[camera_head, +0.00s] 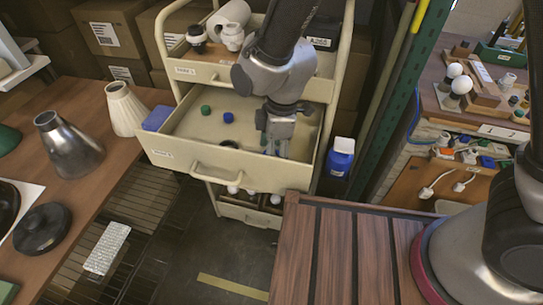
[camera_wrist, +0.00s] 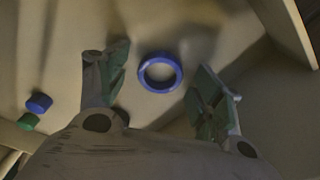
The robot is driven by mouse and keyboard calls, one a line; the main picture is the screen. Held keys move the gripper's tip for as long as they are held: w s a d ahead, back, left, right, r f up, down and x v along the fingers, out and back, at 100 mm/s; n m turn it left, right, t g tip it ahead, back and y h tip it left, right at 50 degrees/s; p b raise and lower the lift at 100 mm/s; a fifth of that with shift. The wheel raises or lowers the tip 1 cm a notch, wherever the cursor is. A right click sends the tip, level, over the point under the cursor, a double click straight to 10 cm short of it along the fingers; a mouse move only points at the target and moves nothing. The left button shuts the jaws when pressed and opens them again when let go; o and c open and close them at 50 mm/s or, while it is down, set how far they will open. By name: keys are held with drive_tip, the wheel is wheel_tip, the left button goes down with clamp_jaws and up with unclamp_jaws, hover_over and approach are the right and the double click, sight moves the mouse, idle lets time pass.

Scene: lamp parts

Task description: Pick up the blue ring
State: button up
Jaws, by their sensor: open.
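The blue ring (camera_wrist: 160,89) lies flat on the drawer floor in the wrist view. It shows between my gripper's two fingers, with a gap on each side, and nothing is held. My gripper (camera_head: 277,147) is open and points down into the open drawer (camera_head: 185,135), toward its right side, in the head view; it also shows in the wrist view (camera_wrist: 162,80). I cannot make out the ring in the head view, where my gripper and arm cover part of the drawer.
A blue cap (camera_head: 228,117) and a green cap (camera_head: 206,110) lie left of my gripper in the drawer. A dark round thing (camera_head: 229,145) is near the drawer's front wall. The drawer walls enclose the space. A blue bottle (camera_head: 340,158) stands outside, right of the drawer.

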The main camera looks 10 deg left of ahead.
drive_tip(key=c, duration=0.8)
